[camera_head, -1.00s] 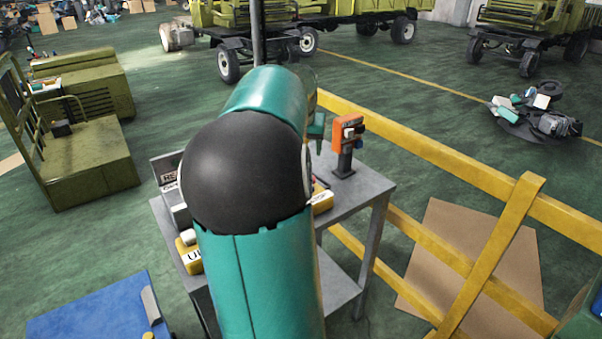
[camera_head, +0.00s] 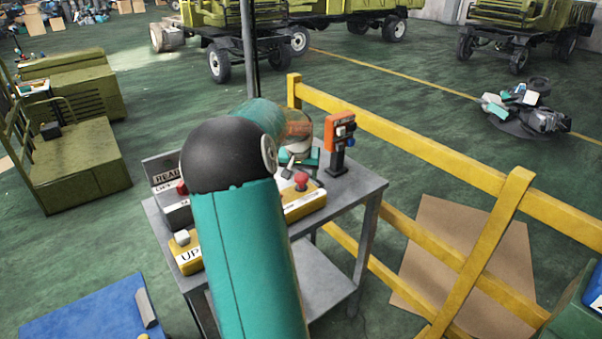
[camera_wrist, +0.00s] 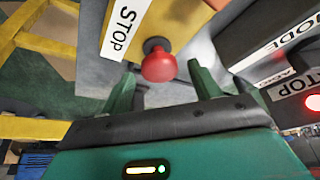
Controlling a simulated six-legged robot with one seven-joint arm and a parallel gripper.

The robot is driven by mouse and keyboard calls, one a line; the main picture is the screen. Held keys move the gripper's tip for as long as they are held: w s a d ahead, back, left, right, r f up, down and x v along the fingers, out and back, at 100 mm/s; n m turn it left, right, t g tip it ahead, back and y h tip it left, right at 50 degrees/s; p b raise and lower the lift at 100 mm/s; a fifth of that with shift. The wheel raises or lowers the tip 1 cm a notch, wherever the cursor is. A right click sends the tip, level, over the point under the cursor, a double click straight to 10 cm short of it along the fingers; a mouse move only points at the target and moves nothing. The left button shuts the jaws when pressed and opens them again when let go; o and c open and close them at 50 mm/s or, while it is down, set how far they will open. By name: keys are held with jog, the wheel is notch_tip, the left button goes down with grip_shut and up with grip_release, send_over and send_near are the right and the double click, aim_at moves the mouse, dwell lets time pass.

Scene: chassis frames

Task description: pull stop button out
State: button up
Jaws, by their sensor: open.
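The stop button is a round red knob (camera_wrist: 158,66) on a dark collar, on a yellow box (camera_wrist: 113,38) with a white STOP label. The red knob (camera_head: 301,181) and its yellow box (camera_head: 304,206) also show in the head view, on a grey table. My gripper (camera_wrist: 165,84) is open and empty, its two teal fingers apart. In the wrist view the knob shows between and just beyond the fingertips. I cannot tell the remaining distance or any contact. In the head view my gripper (camera_head: 294,162) is just behind the knob, partly hidden by my arm.
On the grey table (camera_head: 355,190) stand a yellow UP box (camera_head: 186,255), a grey labelled box (camera_head: 172,205) at left, and an orange control box (camera_head: 340,135) on a post at the back right. A yellow railing (camera_head: 420,150) runs along the right side.

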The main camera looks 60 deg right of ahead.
jog(key=shift+c, duration=0.4)
grip_shut()
jog(key=shift+d+r, duration=0.1)
jog(key=shift+r, duration=0.7)
jog(key=shift+o, duration=0.4)
grip_release()
jog(key=shift+r, duration=0.1)
jog(key=v, duration=1.3)
jog(key=shift+r, duration=0.3)
